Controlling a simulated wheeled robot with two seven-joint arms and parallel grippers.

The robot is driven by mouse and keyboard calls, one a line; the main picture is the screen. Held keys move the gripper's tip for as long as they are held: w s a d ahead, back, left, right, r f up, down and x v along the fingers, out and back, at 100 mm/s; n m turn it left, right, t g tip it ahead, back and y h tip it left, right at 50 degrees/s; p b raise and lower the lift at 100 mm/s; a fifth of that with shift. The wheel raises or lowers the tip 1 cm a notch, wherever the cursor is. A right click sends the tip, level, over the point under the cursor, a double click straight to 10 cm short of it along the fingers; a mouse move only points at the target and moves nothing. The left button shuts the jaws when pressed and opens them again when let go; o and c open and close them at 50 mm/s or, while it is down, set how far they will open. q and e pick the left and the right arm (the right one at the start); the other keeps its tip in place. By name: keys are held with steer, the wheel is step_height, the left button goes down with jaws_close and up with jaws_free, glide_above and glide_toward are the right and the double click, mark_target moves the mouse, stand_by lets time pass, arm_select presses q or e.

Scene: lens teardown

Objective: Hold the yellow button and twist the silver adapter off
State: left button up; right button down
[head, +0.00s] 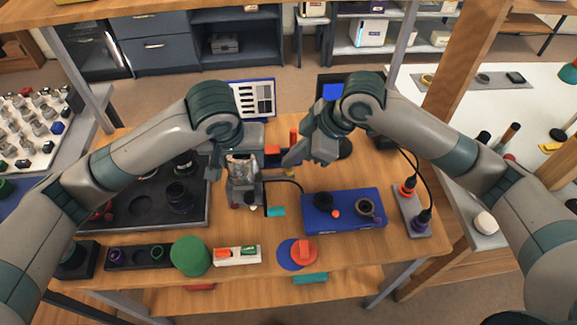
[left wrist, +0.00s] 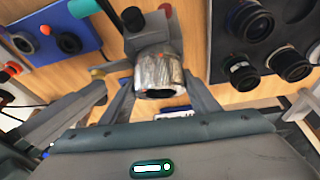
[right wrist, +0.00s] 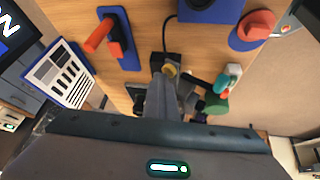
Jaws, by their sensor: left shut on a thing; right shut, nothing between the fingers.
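The silver adapter (head: 243,166) is a shiny cylinder at the grey stand on the table; it fills the middle of the left wrist view (left wrist: 158,70). My left gripper (left wrist: 160,92) is shut on the adapter, with a finger on either side. The yellow button (head: 290,173) sits on the side of the stand towards my right gripper, and also shows in the left wrist view (left wrist: 97,72) and the right wrist view (right wrist: 171,69). My right gripper (head: 288,161) is shut and empty, its tips close to the button. I cannot tell whether they touch it.
A dark tray (head: 130,225) with lenses lies left of the stand. A blue mat (head: 318,222) with small parts lies to the right. A green cylinder (head: 190,256) and an orange piece on a blue disc (head: 303,250) are in front. A chart (head: 252,97) stands behind.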

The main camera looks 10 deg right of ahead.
arm_select(q)
steer(key=o, duration=1.2)
arm_select(e)
steer(key=shift+f, duration=0.1)
arm_select(q)
steer(key=shift+f, duration=0.15)
steer(key=shift+a+f+m+g+h, duration=0.1)
steer(key=shift+m+g+h, duration=0.3)
steer(key=shift+m+h, duration=0.6)
steer(key=shift+r+m+h, duration=0.2)
steer(key=shift+m+h, duration=0.6)
steer(key=shift+m, duration=0.3)
arm_select(e)
steer(key=shift+w+r, duration=0.4)
steer(key=shift+r, duration=0.45)
